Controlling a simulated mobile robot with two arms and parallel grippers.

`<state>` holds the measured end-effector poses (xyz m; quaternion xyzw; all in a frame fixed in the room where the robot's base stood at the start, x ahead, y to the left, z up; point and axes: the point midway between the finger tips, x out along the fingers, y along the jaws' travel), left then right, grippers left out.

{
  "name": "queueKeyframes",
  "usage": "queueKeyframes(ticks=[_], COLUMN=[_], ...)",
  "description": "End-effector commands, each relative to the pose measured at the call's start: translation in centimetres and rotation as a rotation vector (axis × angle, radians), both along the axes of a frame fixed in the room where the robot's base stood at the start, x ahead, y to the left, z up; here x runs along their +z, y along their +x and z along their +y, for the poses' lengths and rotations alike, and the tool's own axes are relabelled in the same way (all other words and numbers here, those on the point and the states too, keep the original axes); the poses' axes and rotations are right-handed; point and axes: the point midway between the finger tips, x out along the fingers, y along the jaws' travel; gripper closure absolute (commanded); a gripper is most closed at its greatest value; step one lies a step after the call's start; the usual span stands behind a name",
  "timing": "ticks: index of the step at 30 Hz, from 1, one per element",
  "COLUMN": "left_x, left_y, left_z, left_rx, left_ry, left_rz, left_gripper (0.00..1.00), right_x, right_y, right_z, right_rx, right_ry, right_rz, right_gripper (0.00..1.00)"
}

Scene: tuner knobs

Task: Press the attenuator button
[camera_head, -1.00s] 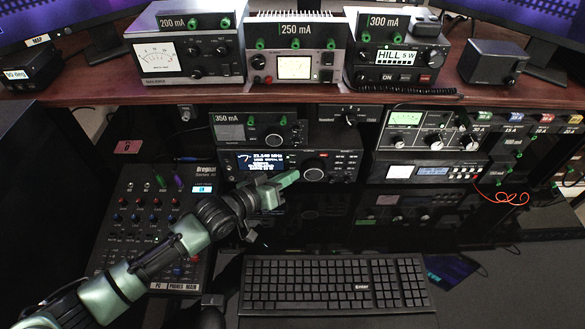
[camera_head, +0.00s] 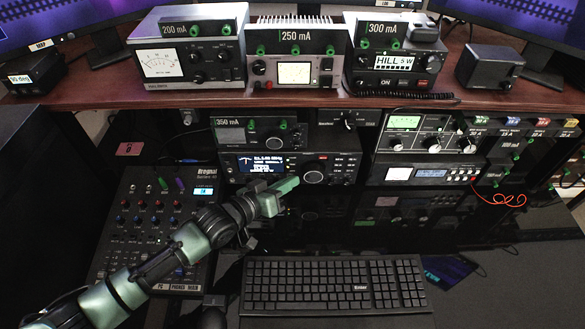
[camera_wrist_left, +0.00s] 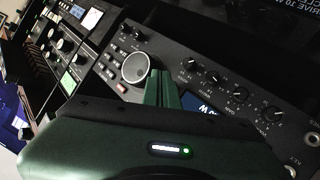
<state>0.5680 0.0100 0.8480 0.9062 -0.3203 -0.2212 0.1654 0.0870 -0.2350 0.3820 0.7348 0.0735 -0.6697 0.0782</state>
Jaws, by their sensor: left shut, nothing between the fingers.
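A black radio (camera_head: 340,145) with a lit display (camera_head: 265,164) stands on the lower shelf. Its large knob (camera_head: 314,171) and small buttons (camera_head: 345,167) are right of the display. No label in view lets me tell which button is the attenuator. My left gripper (camera_head: 296,182) is shut and empty, its green fingertips just in front of the radio's lower front, below the display and left of the large knob. In the left wrist view the fingertips (camera_wrist_left: 163,76) overlap the panel beside the large knob (camera_wrist_left: 136,67), and partly hide the display. I cannot tell whether they touch.
A keyboard (camera_head: 330,287) lies in front of the radio, and a mixer (camera_head: 150,220) is at left under my arm. More equipment (camera_head: 425,150) is on the right, with a red cable (camera_head: 505,199). Meters line the top shelf.

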Motion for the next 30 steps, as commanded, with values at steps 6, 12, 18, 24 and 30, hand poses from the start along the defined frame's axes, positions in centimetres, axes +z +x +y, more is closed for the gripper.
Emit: queueKeyframes(ticks=[6,12,18,24,30], left_x=[0.0,0.2,0.3,0.1,0.0], left_y=[0.0,-1.5,-3.5,-4.9,-5.0], left_z=[0.0,0.0,0.0,0.0,0.0], left_rx=[0.000,0.000,0.000,0.000,0.000], left_ry=[0.000,-0.001,0.000,-0.001,0.000], left_rz=[0.000,0.004,0.003,0.001,-0.001], left_gripper=[1.00,1.00,1.00,1.00,1.00], right_x=[0.0,1.5,2.9,3.6,3.6], right_y=[0.0,0.0,0.0,0.0,0.0], right_z=[0.0,0.0,0.0,0.1,0.1], right_rx=[0.000,0.000,0.000,0.000,0.000], right_ry=[0.000,0.000,0.000,0.001,0.001], right_rz=[0.000,0.000,0.000,0.000,0.000], right_gripper=[0.64,0.64,0.64,0.64,0.64])
